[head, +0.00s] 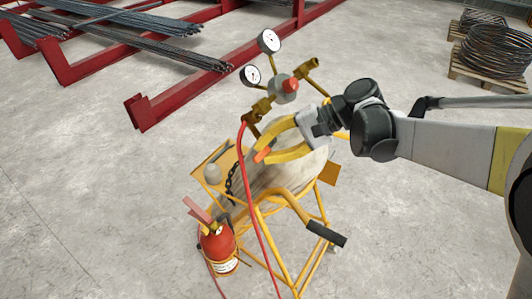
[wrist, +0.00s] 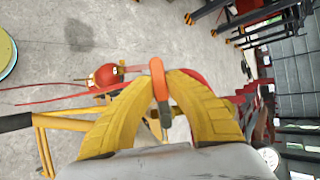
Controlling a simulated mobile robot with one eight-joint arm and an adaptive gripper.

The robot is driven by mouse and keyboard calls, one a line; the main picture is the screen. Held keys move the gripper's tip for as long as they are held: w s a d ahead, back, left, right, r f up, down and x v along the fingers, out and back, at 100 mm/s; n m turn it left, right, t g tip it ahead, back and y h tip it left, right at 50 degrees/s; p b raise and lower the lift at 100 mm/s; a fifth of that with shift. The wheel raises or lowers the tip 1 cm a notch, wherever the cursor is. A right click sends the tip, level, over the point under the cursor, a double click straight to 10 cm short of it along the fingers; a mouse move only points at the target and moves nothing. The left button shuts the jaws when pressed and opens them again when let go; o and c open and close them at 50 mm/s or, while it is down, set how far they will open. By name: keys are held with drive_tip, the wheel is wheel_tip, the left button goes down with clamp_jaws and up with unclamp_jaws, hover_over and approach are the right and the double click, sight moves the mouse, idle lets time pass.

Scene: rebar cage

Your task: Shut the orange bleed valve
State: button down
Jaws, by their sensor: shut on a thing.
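The orange bleed valve handle (head: 262,155) sits on the hose side of the regulator on the gas cylinder (head: 290,175). My gripper (head: 262,153) reaches in from the right, and its yellow fingers are shut on the orange handle. In the wrist view the handle (wrist: 157,78) stands between the two yellow fingertips (wrist: 158,85). A small metal part shows below it. The fingers hide part of the valve body, so I cannot tell the handle's exact angle.
The regulator has two gauges (head: 269,41) and a red knob (head: 290,85). A red hose (head: 246,190) hangs down the yellow cart (head: 283,245). A fire extinguisher (head: 218,245) is at its left. Red racks (head: 165,105) with rebar stand behind.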

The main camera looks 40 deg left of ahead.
idle(0.4)
drive_tip(key=c, duration=1.4)
unclamp_jaws()
drive_tip(key=shift+a, duration=0.1)
drive_tip(key=v, duration=1.2)
